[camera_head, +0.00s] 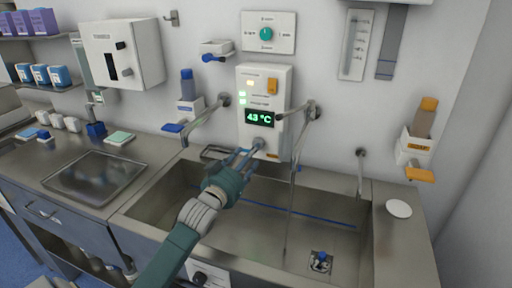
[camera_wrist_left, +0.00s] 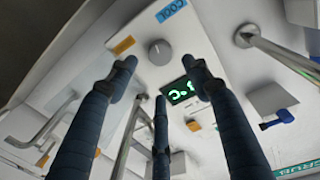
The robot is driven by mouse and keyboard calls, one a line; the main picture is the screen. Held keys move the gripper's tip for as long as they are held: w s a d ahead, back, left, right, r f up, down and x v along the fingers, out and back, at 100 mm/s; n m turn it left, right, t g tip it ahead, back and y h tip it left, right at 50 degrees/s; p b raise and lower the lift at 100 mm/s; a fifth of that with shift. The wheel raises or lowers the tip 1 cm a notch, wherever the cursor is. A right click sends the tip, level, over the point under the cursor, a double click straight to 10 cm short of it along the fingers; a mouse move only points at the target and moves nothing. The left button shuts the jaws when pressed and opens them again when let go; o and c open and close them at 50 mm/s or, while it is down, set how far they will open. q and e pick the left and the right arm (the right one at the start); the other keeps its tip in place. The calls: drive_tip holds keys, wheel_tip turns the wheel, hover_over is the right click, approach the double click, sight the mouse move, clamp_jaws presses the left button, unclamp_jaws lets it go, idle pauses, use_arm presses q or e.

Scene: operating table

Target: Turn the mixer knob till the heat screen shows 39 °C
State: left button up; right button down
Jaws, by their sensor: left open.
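The white heat unit (camera_head: 284,88) is on the wall above the sink. Its heat screen (camera_head: 259,118) reads 43 °C in green; the screen (camera_wrist_left: 178,91) is tilted and partly covered by a finger in the wrist view. The round grey mixer knob (camera_head: 259,143) is low on the unit; in the wrist view the knob (camera_wrist_left: 160,52) stands clear, just beyond the fingertips. My left gripper (camera_head: 246,158) is open and empty, its fingers pointing at the knob. Its fingers (camera_wrist_left: 160,74) are spread around the line to the knob, apparently without touching it. My right gripper is out of view.
Metal spouts (camera_head: 312,112) reach out on both sides of the unit, and a thin stream appears to fall into the steel sink (camera_head: 250,225). A panel with a teal dial (camera_head: 266,34) is above. A tray (camera_head: 95,175) lies on the left counter.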

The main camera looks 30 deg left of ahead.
use_arm(q)
drive_tip(key=w+a, duration=0.1)
drive_tip(key=w, duration=0.5)
drive_tip(key=shift+f, duration=0.2)
drive_tip(key=shift+a, duration=0.2)
drive_tip(key=c, duration=1.1)
drive_tip(key=shift+p, duration=0.3)
drive_tip(key=shift+f, duration=0.1)
drive_tip(key=shift+c, duration=0.3)
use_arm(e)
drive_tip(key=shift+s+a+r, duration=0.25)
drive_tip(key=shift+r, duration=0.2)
use_arm(q)
drive_tip(key=shift+n, duration=0.4)
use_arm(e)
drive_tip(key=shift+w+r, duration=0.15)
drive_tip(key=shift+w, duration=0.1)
